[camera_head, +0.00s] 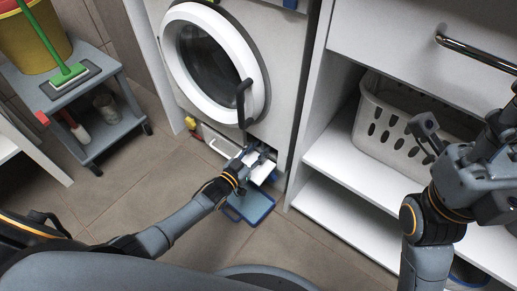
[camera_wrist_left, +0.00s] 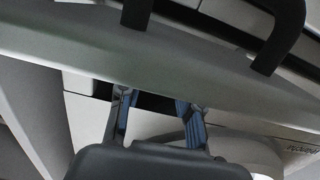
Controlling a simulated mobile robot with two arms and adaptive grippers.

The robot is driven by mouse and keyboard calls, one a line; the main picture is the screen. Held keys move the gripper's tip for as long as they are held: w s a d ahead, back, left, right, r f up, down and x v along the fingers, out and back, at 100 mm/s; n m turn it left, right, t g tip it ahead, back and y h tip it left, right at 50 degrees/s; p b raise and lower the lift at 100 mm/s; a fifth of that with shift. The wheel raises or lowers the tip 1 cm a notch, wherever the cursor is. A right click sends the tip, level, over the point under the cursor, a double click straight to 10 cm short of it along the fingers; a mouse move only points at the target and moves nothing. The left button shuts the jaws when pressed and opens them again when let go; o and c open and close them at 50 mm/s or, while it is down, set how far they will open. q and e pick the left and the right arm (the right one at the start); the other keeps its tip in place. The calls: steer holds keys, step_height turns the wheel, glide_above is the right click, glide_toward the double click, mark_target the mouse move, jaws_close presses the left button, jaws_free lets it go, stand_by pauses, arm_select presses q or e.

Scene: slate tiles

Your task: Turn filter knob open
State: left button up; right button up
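The washing machine (camera_head: 286,60) has a round door with a black handle. My left gripper (camera_head: 262,160) is at the machine's lower right, at a dark filter opening beside a white panel. In the left wrist view its two blue-lined fingers (camera_wrist_left: 155,105) stand apart in front of this dark opening (camera_wrist_left: 152,102). The filter knob cannot be made out; the fingers and the pale bar above hide much of the opening. My right gripper (camera_head: 427,133) is raised in front of the shelf unit, far from the filter; its finger gap is unclear.
A blue tray (camera_head: 252,207) lies on the floor below my left gripper. A white basket (camera_head: 372,125) stands on the shelf (camera_head: 335,158) at right. A grey trolley (camera_head: 105,135) with a yellow bucket (camera_head: 28,42) and green brush (camera_head: 62,69) stands left. Floor between is clear.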

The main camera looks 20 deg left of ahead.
arm_select(q)
steer(key=shift+s+a, duration=0.1)
steer(key=shift+s, duration=0.1)
steer(key=v, duration=1.1)
steer(key=shift+s, duration=0.3)
steer(key=shift+s+a, duration=0.1)
